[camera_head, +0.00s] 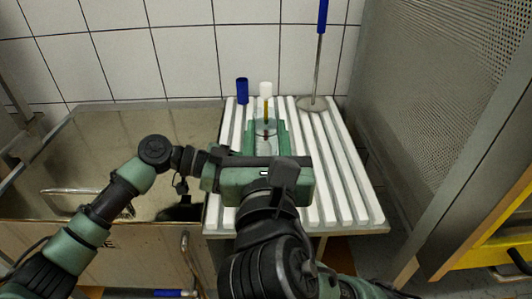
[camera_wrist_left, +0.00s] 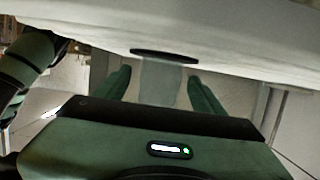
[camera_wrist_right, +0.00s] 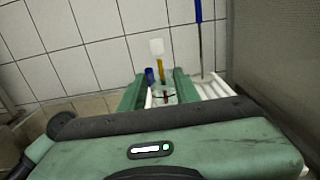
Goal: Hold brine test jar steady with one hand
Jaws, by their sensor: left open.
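The clear brine test jar (camera_head: 266,128) stands on the white slatted rack (camera_head: 345,185), with a white-topped, yellow-stemmed instrument (camera_head: 266,98) standing in it. My right gripper (camera_head: 266,137) has one green finger on each side of the jar and looks shut on it. The jar also shows between those fingers in the right wrist view (camera_wrist_right: 163,92). My left gripper (camera_wrist_left: 160,83) is open in the left wrist view, with a pale translucent piece, perhaps the jar, between its fingers and gaps at both sides. In the head view its fingers are hidden behind my right gripper.
A blue cylinder (camera_head: 242,91) stands at the rack's back left. A blue-handled, disc-ended tool (camera_head: 318,60) stands at the back right. A metal basin (camera_head: 90,140) is on the left, a perforated metal panel (camera_head: 430,90) on the right. The rack's right side is clear.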

